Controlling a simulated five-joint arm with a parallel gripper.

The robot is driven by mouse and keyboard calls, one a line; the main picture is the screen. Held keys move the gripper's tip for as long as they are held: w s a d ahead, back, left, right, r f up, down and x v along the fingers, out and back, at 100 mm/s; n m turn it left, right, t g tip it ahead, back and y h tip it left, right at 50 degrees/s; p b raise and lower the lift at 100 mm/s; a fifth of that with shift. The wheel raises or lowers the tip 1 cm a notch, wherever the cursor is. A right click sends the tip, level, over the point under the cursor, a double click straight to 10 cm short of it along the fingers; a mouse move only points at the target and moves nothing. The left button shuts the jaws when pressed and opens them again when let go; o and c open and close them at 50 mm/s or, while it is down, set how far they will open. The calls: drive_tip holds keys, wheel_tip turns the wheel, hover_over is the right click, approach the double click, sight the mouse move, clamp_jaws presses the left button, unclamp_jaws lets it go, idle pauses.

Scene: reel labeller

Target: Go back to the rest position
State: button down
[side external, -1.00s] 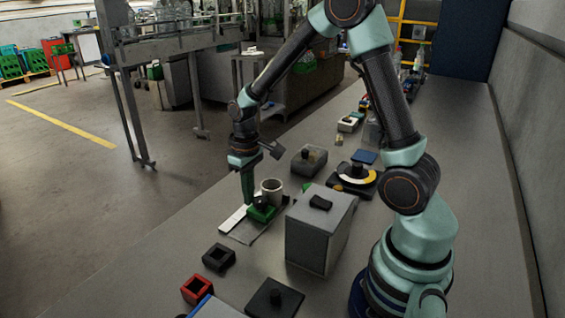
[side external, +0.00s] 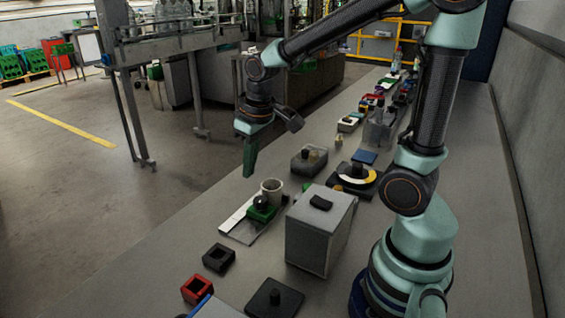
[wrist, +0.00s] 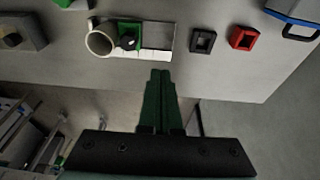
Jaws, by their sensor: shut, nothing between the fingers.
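My gripper (side external: 249,170) is shut and empty, with green fingers pointing down. It hangs in the air above the far left edge of the bench, behind the labelling plate. In the wrist view its closed fingers (wrist: 160,75) point toward the plate but stay apart from it. The plate (side external: 240,232) carries a green block with a black knob (side external: 262,208) and a white cup-like reel (side external: 271,187). The plate also shows in the wrist view (wrist: 158,38), with the open round reel (wrist: 99,42) at its left end.
A grey box with a black handle (side external: 318,235) stands near my base. Black (side external: 219,257) and red (side external: 197,290) square holders sit at the front. A lidded container (side external: 309,160) and a dark round dish (side external: 352,178) lie farther back. Air above the bench's left edge is clear.

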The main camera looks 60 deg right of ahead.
drive_tip(key=s+a+r+t, duration=0.3)
drive_tip(key=s+r, duration=0.3)
drive_tip(key=shift+s+r, duration=0.3)
idle(1.2)
